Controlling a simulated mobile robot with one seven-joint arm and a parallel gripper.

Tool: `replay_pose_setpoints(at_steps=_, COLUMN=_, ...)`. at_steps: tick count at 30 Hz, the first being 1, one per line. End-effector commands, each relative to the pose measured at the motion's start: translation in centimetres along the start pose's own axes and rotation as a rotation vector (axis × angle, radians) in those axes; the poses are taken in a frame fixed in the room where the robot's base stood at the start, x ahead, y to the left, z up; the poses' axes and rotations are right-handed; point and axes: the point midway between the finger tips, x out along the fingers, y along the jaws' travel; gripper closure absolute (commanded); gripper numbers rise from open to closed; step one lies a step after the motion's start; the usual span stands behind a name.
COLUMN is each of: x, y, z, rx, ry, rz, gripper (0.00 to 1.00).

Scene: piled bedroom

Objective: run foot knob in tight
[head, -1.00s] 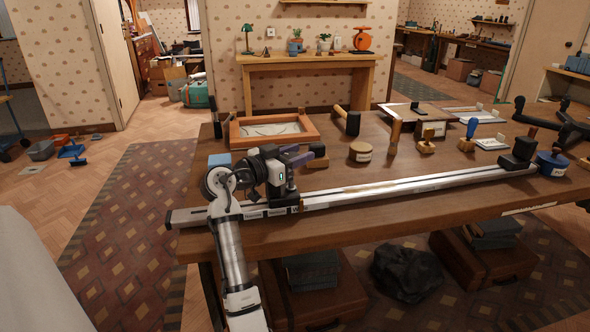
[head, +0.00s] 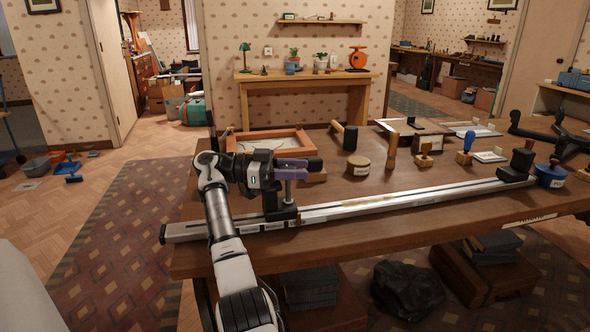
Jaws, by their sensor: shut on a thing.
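A long silver rail (head: 400,197) lies along the front of the wooden table. A black foot (head: 282,212) stands on its left part, and a similar black foot (head: 517,163) stands near its right end. A grey-lilac knob (head: 291,175) on a short upright shaft shows above the left foot. My gripper (head: 294,165) has purple fingers pointing right, and they are shut on this knob. The fingers and the knob have similar colours, so their contact is hard to make out. My gripper's body hides part of the left foot's upper side.
Behind my gripper are a wooden frame (head: 240,145) and a dark-topped wooden block (head: 315,177). A mallet (head: 349,138), a round wooden container (head: 358,165), and stamps, one with a blue handle (head: 468,143), stand behind the rail. The table's front strip is clear.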

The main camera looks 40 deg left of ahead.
Motion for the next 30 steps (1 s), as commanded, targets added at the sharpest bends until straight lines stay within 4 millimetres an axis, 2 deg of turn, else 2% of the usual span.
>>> replay_pose_setpoints(at_steps=9, x=0.11, y=0.07, z=0.08, rx=-0.003, ry=-0.002, rz=0.067, gripper=0.83)
replay_pose_setpoints(at_steps=24, x=0.12, y=0.1, z=0.13, rx=-0.004, ry=-0.003, rz=0.078, gripper=0.83)
replay_pose_setpoints(at_steps=25, x=0.12, y=0.1, z=0.13, rx=-0.004, ry=-0.003, rz=0.078, gripper=0.58)
replay_pose_setpoints(at_steps=30, x=0.09, y=0.1, z=0.1, rx=-0.003, ry=-0.002, rz=0.076, gripper=0.38)
